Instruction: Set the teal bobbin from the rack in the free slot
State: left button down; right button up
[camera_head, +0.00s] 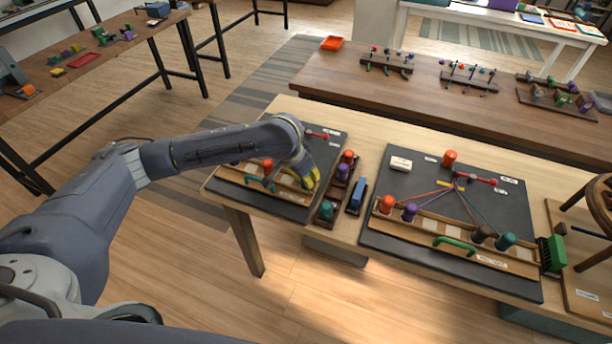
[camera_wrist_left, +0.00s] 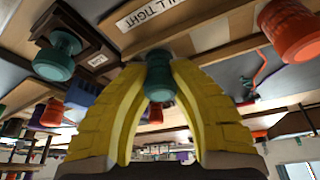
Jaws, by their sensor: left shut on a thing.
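My left gripper (camera_head: 313,180) reaches down over the left board (camera_head: 292,211), at the right end of its wooden strip (camera_head: 232,174). In the left wrist view its yellow fingers (camera_wrist_left: 162,95) are shut on a teal bobbin (camera_wrist_left: 160,76). The bobbin is at the strip's edge; I cannot tell whether it sits in a slot. In the head view the fingers hide it. An orange bobbin (camera_head: 267,165) stands on the same strip. The small rack (camera_head: 335,190) beside the board holds orange, purple and teal bobbins; its teal one (camera_head: 326,210) also shows in the wrist view (camera_wrist_left: 58,60). My right gripper is out of view.
A blue block (camera_head: 357,194) lies right of the rack. The right board (camera_head: 385,240) carries coloured cords, several bobbins and a green handle (camera_head: 455,245). A red hook (camera_head: 316,134) is at the left board's back. A brown table (camera_head: 420,105) stands behind.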

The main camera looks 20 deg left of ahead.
pick_arm(q)
jog(key=c, duration=1.2)
grip_release()
